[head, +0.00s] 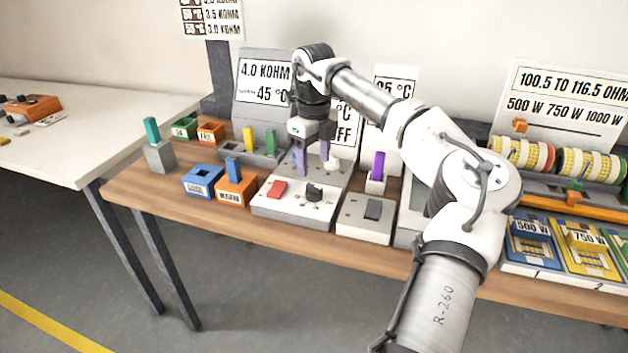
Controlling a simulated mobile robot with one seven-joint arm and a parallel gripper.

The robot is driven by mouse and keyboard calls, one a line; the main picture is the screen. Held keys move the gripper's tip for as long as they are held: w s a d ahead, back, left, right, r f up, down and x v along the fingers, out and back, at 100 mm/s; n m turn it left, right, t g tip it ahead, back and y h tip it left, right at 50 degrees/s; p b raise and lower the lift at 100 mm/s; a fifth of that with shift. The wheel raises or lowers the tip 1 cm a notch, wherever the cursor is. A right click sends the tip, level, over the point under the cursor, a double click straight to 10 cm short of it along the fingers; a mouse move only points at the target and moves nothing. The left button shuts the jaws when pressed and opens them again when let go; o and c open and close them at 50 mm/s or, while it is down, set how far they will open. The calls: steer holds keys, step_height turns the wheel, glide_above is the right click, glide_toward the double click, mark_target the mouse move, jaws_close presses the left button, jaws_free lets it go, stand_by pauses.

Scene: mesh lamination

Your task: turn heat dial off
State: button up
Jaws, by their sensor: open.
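A white control box (262,207) stands near the table's front edge, with a red rocker switch (277,189) on its left. A black dial (314,192) sits on the right of its top; which way it points is too small to read. A smaller pale knob (331,164) is behind it. My gripper (312,158) is open, pointing down above the back of this box, behind and above the black dial and apart from it. Purple upright parts show at the gripper's lower end; I cannot tell whether they are fingers or pieces behind them.
A grey box (364,227) with a dark switch stands to the right, a purple-handled piece (377,167) behind it. Blue (202,182) and orange (236,194) blocks are to the left. Sign boards (263,85) stand behind. My arm crosses the right side.

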mark_target(313, 186)
step_height(313, 186, up, 6)
stand_by(0.5)
